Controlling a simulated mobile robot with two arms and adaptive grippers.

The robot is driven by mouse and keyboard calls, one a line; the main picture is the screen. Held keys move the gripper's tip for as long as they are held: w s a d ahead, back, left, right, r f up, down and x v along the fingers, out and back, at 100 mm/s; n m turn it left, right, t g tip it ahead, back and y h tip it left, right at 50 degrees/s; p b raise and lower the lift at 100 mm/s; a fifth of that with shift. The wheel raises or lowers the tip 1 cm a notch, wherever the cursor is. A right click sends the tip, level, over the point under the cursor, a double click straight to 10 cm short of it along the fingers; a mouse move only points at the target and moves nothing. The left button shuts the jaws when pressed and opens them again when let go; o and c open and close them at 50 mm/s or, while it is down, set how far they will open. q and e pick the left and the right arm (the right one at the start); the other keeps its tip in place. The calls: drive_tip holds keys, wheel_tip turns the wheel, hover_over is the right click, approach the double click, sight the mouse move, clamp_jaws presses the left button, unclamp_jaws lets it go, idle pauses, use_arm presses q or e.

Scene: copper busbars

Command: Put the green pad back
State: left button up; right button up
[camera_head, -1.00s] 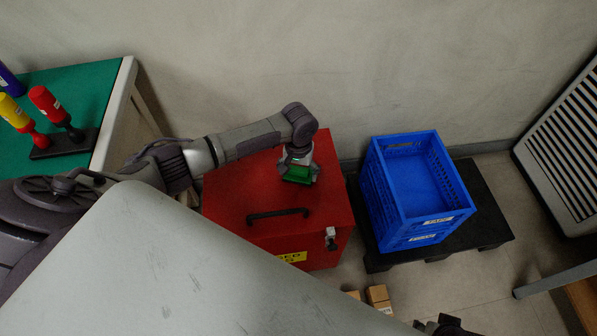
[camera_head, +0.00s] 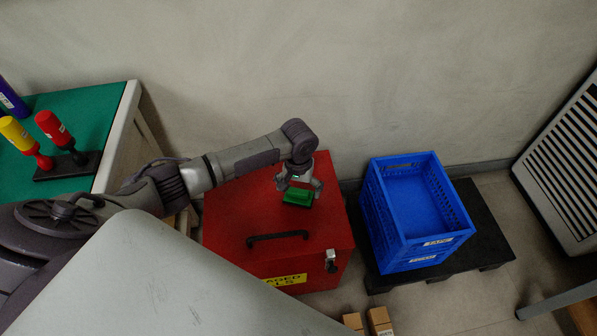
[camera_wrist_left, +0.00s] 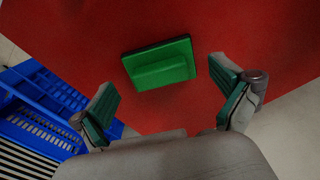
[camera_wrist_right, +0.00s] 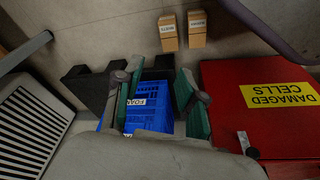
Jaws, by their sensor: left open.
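The green pad (camera_head: 298,197) lies on the lid of the red box (camera_head: 225,215). In the left wrist view the pad (camera_wrist_left: 160,65) is a green rectangle with a raised block on it, lying on the red surface (camera_wrist_left: 75,35). My left gripper (camera_head: 301,188) is just above the pad, pointing down. In its wrist view the left gripper (camera_wrist_left: 165,105) has its fingers wide apart, with nothing between them. My right gripper (camera_wrist_right: 157,103) shows only in its own wrist view; its fingers are apart, with nothing seen held.
Stacked blue crates (camera_head: 408,240) stand on a black pallet (camera_head: 485,225) right of the red box. Small cardboard boxes (camera_head: 379,318) lie on the floor in front. A green-topped table (camera_head: 95,105) with red and yellow-handled tools stands at left. A grey vented unit (camera_head: 565,150) stands at right.

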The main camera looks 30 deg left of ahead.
sight(299, 192)
use_arm(q)
wheel_tip(299, 192, up, 10)
drive_tip(key=p, duration=0.2)
drive_tip(key=shift+f, duration=0.15)
use_arm(e)
drive_tip(key=s+f, duration=0.3)
drive_tip(key=f, duration=0.6)
drive_tip(key=shift+d+f+g, duration=0.15)
drive_tip(key=shift+f+g, duration=0.1)
drive_tip(key=shift+g, duration=0.05)
drive_tip(key=shift+s, duration=0.1)
